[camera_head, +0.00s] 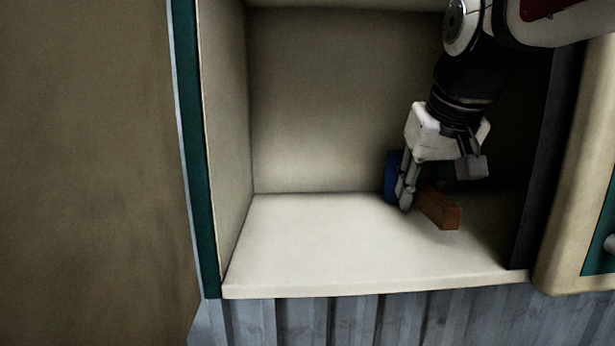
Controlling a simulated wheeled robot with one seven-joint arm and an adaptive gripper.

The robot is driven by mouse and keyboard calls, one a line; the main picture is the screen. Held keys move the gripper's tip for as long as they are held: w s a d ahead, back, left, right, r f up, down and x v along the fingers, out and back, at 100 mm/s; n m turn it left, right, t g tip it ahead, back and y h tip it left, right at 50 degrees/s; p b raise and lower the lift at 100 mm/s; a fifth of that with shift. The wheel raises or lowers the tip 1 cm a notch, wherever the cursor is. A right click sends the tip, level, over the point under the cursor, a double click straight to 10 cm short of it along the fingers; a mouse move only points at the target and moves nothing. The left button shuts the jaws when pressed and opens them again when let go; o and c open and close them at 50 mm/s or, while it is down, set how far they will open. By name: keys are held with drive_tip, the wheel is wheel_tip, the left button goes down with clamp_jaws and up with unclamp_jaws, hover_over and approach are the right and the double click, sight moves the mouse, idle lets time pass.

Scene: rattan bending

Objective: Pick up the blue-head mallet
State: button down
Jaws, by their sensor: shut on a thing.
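The blue-head mallet is partly hidden behind my gripper. Its blue head (390,177) shows just left of the fingers, close to the back wall of the open compartment. An orange-brown block-like piece (440,210) shows right of the left finger, low near the shelf floor; I cannot tell whether it is the mallet's handle. My gripper (434,188) points down into the right part of the compartment, with one finger in front of the mallet. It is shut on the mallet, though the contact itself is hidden. I cannot tell whether the mallet touches the shelf.
The pale shelf floor (310,245) is bare to the left and front. The left side wall (222,130) with its green edge and the dark right side wall (545,160) bound the compartment. A cream rounded panel (570,200) stands at the right. Grey corrugated metal lies below.

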drive_tip(key=shift+r, duration=0.4)
drive_tip(key=shift+r+p, duration=0.35)
drive_tip(key=shift+p, duration=0.2)
drive_tip(key=shift+r+p, duration=0.35)
